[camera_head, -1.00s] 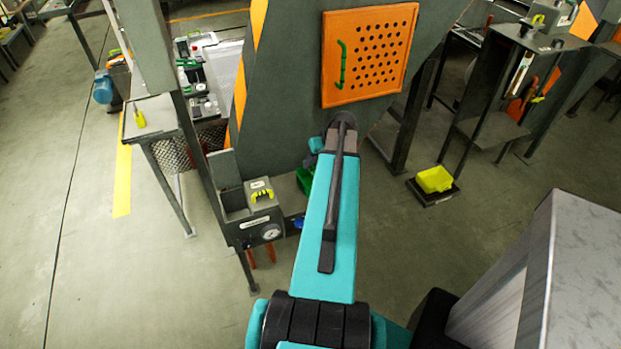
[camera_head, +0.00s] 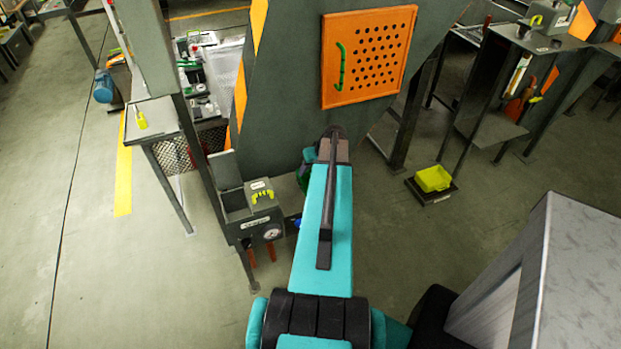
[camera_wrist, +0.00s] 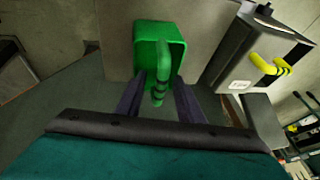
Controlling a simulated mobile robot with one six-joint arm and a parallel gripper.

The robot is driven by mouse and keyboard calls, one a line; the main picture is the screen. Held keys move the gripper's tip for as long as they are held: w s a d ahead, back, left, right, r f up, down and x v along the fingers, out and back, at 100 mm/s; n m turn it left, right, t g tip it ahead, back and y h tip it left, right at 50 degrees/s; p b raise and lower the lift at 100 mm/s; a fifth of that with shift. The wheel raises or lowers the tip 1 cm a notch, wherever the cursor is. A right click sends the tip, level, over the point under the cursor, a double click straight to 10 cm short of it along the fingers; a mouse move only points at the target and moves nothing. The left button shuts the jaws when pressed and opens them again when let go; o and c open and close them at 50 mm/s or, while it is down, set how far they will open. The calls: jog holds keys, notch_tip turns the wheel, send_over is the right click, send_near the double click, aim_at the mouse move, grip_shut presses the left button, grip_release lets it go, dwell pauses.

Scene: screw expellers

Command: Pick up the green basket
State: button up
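The green basket (camera_wrist: 160,33) is in the upper middle of the wrist view, with its green handle (camera_wrist: 160,78) toward me. My gripper (camera_wrist: 159,92) is open, its two dark fingers on either side of the handle with gaps visible. In the head view only a sliver of the green basket (camera_head: 303,177) shows, left of my teal arm; the arm hides the rest, and the gripper's fingers are hidden there too.
A grey control box with yellow-green handles (camera_head: 262,194) stands left of the basket and shows at right in the wrist view (camera_wrist: 262,60). The machine's orange perforated panel (camera_head: 368,56) is above. A yellow bin (camera_head: 433,178) sits at right near the floor.

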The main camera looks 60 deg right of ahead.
dwell(0.4)
grip_shut()
jog(key=shift+r, duration=0.1)
jog(key=shift+r+b, duration=0.8)
jog(key=shift+r, duration=0.9)
jog(key=s+d+b, duration=0.2)
jog(key=s, duration=0.5)
jog(key=s+d+r+b, duration=0.1)
jog(key=s+d, duration=0.1)
jog(key=s, duration=0.6)
jog(key=shift+s+d+r+b, duration=0.2)
jog(key=shift+d+r+b, duration=0.05)
jog(key=shift+d+b, duration=0.1)
